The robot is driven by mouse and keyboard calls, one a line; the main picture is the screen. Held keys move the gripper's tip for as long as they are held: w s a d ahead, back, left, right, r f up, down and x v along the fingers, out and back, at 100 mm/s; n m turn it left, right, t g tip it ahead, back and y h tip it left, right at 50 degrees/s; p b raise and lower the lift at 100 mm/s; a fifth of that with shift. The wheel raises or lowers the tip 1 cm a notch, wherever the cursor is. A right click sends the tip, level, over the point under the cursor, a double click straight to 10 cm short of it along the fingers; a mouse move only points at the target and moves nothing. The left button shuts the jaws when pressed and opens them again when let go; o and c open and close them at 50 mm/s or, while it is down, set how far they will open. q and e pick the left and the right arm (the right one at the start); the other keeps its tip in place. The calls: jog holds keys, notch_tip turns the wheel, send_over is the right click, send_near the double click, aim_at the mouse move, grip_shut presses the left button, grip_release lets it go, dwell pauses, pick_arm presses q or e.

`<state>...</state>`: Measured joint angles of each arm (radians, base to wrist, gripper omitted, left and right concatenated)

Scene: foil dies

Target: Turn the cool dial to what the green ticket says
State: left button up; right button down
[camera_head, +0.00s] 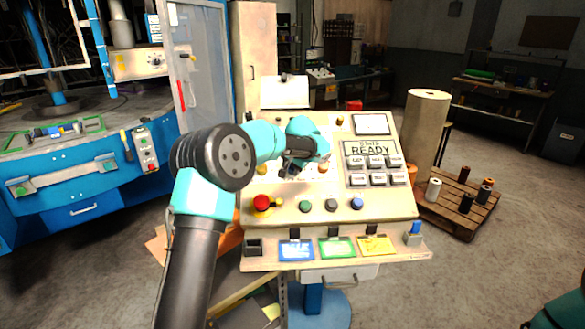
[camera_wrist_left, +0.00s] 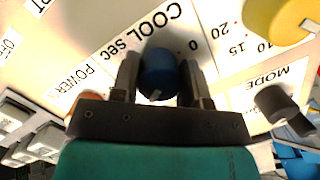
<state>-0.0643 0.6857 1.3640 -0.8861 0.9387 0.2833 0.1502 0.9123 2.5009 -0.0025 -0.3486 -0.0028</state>
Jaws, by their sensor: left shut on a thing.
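The cool dial (camera_wrist_left: 159,68) is a dark blue knob beside the printed words COOL sec in the left wrist view. My left gripper (camera_wrist_left: 159,80) is shut on it, with one finger on each side. A pale mark shows on the knob's near edge; the setting it points to cannot be read. In the head view my left gripper (camera_head: 293,163) covers the dial on the sloped console. The green ticket (camera_head: 337,247) lies on the console's front ledge, between a blue and a yellow ticket; its writing is too small to read. My right gripper is out of view.
A yellow knob (camera_wrist_left: 281,19) and a dark MODE knob (camera_wrist_left: 273,103) sit close to my left gripper. A red button (camera_head: 261,202) and several coloured buttons line the lower panel. A READY display (camera_head: 370,149) and keys stand to the right. Open floor surrounds the pallet (camera_head: 462,212).

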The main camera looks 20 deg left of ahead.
pick_arm(q)
jog(key=m+y, duration=0.1)
jog(key=m, duration=0.5)
jog(key=shift+t, duration=0.4)
jog(key=shift+m, duration=0.3)
jog(key=o, duration=0.9)
jog(key=shift+o, duration=0.2)
jog(key=v, duration=1.7)
jog(key=shift+d+r, duration=0.2)
